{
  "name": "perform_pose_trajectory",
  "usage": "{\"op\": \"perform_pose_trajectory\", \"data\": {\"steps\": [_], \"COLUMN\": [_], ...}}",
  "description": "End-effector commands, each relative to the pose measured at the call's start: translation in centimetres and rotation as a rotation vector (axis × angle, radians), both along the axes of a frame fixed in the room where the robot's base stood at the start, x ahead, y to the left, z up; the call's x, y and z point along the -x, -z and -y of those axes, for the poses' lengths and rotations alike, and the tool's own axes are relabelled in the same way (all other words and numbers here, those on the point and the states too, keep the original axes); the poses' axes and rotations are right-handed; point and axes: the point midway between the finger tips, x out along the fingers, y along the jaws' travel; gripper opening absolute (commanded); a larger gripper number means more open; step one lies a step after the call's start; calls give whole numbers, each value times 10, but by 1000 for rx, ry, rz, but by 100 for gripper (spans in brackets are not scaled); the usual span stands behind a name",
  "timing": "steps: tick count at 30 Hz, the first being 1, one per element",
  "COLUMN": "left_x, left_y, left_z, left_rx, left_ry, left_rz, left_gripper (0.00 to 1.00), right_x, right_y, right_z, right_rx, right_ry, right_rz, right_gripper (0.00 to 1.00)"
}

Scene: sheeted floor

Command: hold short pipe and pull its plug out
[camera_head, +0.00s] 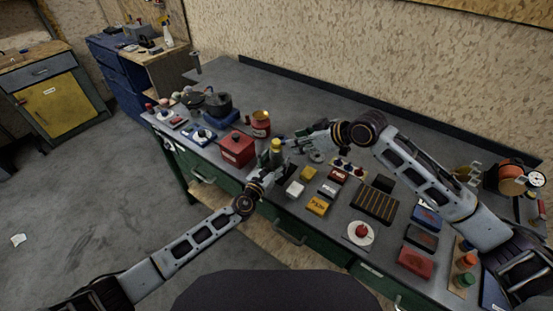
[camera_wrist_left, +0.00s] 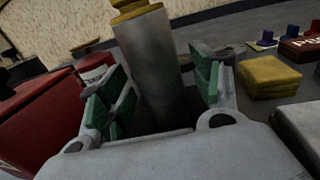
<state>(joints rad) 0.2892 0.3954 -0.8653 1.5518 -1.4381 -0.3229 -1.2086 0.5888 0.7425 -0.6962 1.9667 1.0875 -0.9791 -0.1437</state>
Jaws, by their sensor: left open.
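The short pipe (camera_wrist_left: 152,62) is a grey cylinder with a yellow top (camera_wrist_left: 134,10), which I take for the plug. It stands between the green-padded fingers of my left gripper (camera_wrist_left: 160,95), which are open with gaps on both sides. In the head view the pipe's yellow top (camera_head: 276,143) shows just beyond my left gripper (camera_head: 271,172); the gripper hides its lower part. My right gripper (camera_head: 298,140) is behind and right of the pipe, pointing left; its fingers are too small to read.
A red box (camera_head: 237,149) and a red can (camera_head: 261,124) stand close left of the pipe. Yellow sponge-like blocks (camera_wrist_left: 269,76) lie to its right. Several small boxes, a slotted dark tray (camera_head: 375,204) and a plate (camera_head: 359,238) crowd the bench's right side. The back strip of bench is clear.

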Motion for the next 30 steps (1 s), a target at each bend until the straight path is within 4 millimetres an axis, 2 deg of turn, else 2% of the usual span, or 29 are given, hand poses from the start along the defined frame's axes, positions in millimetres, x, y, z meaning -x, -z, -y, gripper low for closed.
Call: {"op": "perform_pose_trajectory", "data": {"steps": [6, 16, 30], "left_x": [-9, -10, -10], "left_y": [0, 0, 0], "left_z": [4, 5, 5], "left_rx": [-1, 0, 0], "left_ry": [0, 0, 0], "left_rz": [0, 0, 0], "left_gripper": [65, 65, 6], "right_x": [0, 0, 0], "right_y": [0, 0, 0], "right_z": [0, 0, 0], "right_rx": [0, 0, 0], "right_ry": [0, 0, 0], "right_rz": [0, 0, 0], "right_gripper": [36, 36, 36]}}
